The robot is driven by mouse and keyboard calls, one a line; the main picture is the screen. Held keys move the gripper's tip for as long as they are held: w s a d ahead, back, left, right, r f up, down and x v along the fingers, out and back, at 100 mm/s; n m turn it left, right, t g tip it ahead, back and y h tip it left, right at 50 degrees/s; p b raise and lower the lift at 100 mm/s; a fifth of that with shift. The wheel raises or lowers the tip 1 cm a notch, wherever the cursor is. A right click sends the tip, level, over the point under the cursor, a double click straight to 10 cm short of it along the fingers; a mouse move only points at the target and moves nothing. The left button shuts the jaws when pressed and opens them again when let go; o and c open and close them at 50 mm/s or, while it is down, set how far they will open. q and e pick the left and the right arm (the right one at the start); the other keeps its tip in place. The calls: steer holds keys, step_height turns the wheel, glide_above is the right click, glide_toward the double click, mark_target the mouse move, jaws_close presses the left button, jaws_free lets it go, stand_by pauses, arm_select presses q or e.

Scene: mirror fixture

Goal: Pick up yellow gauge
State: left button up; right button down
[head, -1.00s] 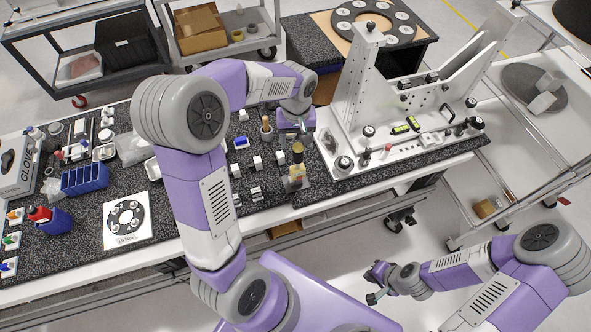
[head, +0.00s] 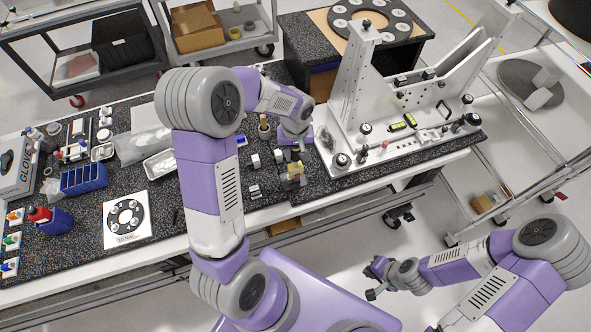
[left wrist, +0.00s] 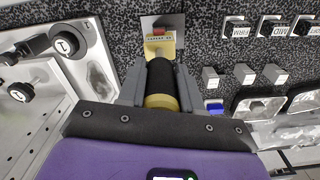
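The yellow gauge (head: 295,173) stands on the dark speckled tabletop. In the left wrist view the gauge (left wrist: 160,86) has a black cylindrical handle, a yellow collar at the near end, and a yellow labelled block with a red part at the far end. My left gripper (head: 298,151) is directly over the gauge in the head view. In the left wrist view its grey fingers (left wrist: 161,80) lie on either side of the black handle, seemingly open; contact is not clear. My right gripper (head: 375,279) is open and empty, away from the table at the lower right.
A white fixture (head: 352,100) with knobs stands close to the right of the gauge. Several small labelled blocks and grey pieces (left wrist: 241,77) are near it. A wooden-handled tool (head: 264,126) stands behind.

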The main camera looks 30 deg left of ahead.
arm_select(q)
jaws_close()
